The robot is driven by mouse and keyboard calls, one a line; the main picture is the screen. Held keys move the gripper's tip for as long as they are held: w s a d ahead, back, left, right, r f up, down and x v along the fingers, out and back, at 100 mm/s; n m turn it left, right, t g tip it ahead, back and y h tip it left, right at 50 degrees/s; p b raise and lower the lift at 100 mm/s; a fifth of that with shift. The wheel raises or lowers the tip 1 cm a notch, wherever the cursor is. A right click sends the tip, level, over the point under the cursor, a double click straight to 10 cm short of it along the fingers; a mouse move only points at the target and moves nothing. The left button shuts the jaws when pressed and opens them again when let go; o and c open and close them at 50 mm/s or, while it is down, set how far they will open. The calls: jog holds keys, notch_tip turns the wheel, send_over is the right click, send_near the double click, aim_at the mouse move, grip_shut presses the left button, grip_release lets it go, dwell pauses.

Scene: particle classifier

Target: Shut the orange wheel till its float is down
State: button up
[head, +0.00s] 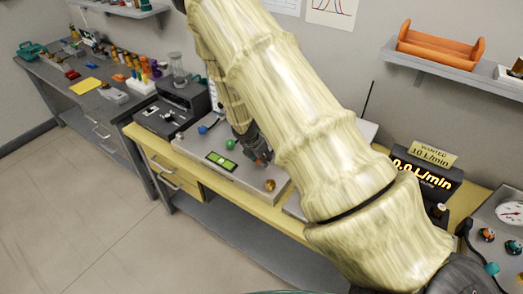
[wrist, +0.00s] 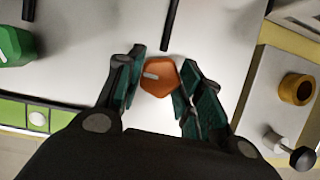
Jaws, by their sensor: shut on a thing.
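The orange wheel (wrist: 160,76) has a pale pointer mark and sits on a light panel in the wrist view. My gripper (wrist: 163,84) has its green-padded fingers on both sides of the wheel and is shut on it. In the head view my gripper (head: 259,156) is low over the grey panel box (head: 190,147), and my arm covers much of that area. I cannot make out the wheel's float; the tubes behind the panel are largely hidden by my arm.
A green wheel (head: 230,143) and a blue wheel (head: 203,130) stand left of my gripper. A brass knob (head: 270,185) is in front. A lit display (head: 426,174) reads about 0.0 L/min, under a sign (head: 434,153) saying wanted 10 L/min. Open floor lies at left.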

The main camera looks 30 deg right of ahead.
jog(key=m+g+p, duration=0.1)
jog(key=m, duration=0.2)
jog(key=shift+w+m+g, duration=0.1)
jog(key=shift+m+g, duration=0.2)
jog(key=shift+m, duration=0.1)
jog(key=m, duration=0.2)
jog(key=m+g+b, duration=0.1)
jog(key=m, duration=0.1)
jog(key=shift+w+f+m+g, duration=0.1)
jog(key=shift+m+g, duration=0.2)
jog(key=m+g+y+b, duration=0.1)
jog(key=m, duration=0.3)
jog(key=shift+w+d+b, duration=0.1)
jog(key=shift+b, duration=0.2)
jog(key=shift+m+g+y+b, duration=0.6)
jog(key=shift+m+g+b, duration=0.1)
jog(key=shift+m, duration=1.5)
jog(key=o, duration=1)
jog(key=shift+r, duration=0.2)
jog(key=v, duration=1.1)
jog(key=shift+w+r, duration=0.25)
jog(key=shift+r, duration=0.1)
